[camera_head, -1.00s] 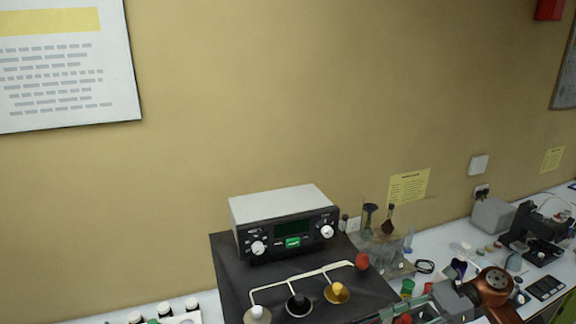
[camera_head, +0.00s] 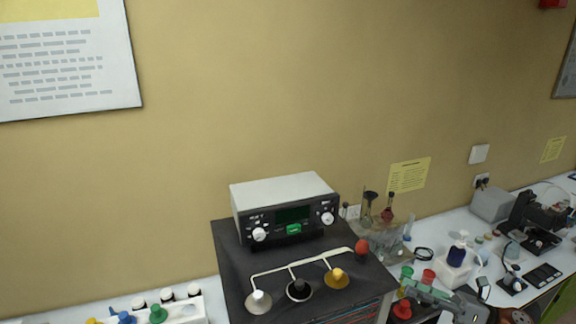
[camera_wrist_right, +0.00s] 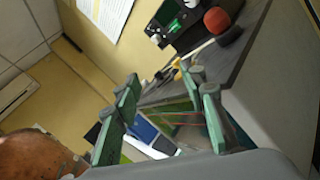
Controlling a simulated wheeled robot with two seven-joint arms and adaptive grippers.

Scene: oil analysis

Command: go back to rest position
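My right gripper (camera_head: 428,292) is low at the right in the head view, beside the right side of a dark bench unit (camera_head: 232,262). In the right wrist view its two green-padded fingers (camera_wrist_right: 165,84) stand apart with nothing between them. The gripper is open and empty. My left gripper is in neither current view.
A white-topped instrument (camera_head: 282,192) sits on the dark unit, behind funnels and a red knob (camera_head: 362,247). Glassware (camera_head: 388,215), green (camera_head: 407,272) and red (camera_head: 428,278) cups and a white bottle holder (camera_head: 455,275) crowd the bench near my right gripper. Bottles (camera_head: 158,313) stand lower left.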

